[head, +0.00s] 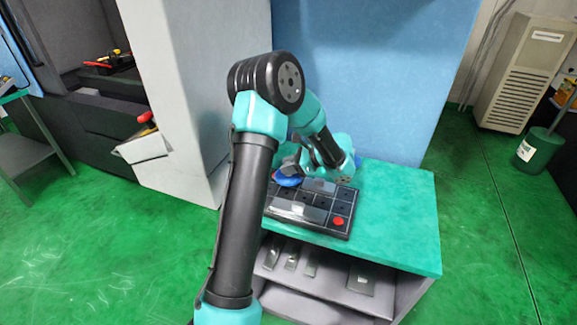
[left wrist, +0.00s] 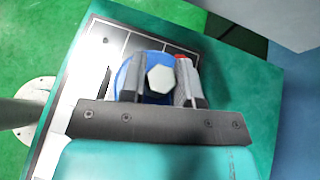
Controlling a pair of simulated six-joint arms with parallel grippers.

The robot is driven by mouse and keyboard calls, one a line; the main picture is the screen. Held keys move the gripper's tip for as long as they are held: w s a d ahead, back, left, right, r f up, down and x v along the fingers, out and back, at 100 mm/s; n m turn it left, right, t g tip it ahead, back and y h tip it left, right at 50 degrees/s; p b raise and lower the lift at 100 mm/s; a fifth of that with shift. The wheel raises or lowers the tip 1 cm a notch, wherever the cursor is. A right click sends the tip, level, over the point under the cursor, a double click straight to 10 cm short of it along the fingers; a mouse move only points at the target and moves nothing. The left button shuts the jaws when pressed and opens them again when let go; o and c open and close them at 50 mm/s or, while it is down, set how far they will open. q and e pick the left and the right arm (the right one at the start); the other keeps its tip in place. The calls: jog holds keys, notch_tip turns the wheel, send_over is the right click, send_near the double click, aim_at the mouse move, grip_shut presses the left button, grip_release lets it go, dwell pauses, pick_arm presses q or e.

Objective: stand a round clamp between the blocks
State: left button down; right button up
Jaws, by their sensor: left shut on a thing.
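The round clamp (left wrist: 129,77) is a blue disc with a pale hexagonal top. In the left wrist view it sits between the two fingers of my left gripper (left wrist: 160,85), which is shut on it. In the head view, the blue edge of the clamp (head: 288,181) shows below my left gripper (head: 295,168), over the back left part of a black gridded tray (head: 345,197). My arm hides much of it there. I cannot tell whether it touches the tray. The blocks cannot be made out clearly. My right gripper is not in view.
The tray lies on a teal bench top (head: 405,215), with a red round piece (head: 338,220) at its front right. The bench is bare to the right of the tray. Metal pieces lie on the shelf (head: 325,290) below. A blue panel (head: 375,80) stands behind.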

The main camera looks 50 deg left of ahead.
aim_at(286, 180)
pick_arm(q)
jog(key=s+r, duration=0.1)
jog(key=d+r, duration=0.1)
jog(key=r, duration=0.1)
jog(key=s+r, duration=0.1)
jog(key=r, duration=0.1)
jog(key=shift+s+d+r, duration=0.1)
jog(key=shift+s+d, duration=0.25)
jog(key=shift+d, duration=0.05)
jog(key=shift+f, duration=3.9)
jog(key=c, duration=0.8)
grip_release()
jog(key=shift+r, duration=0.1)
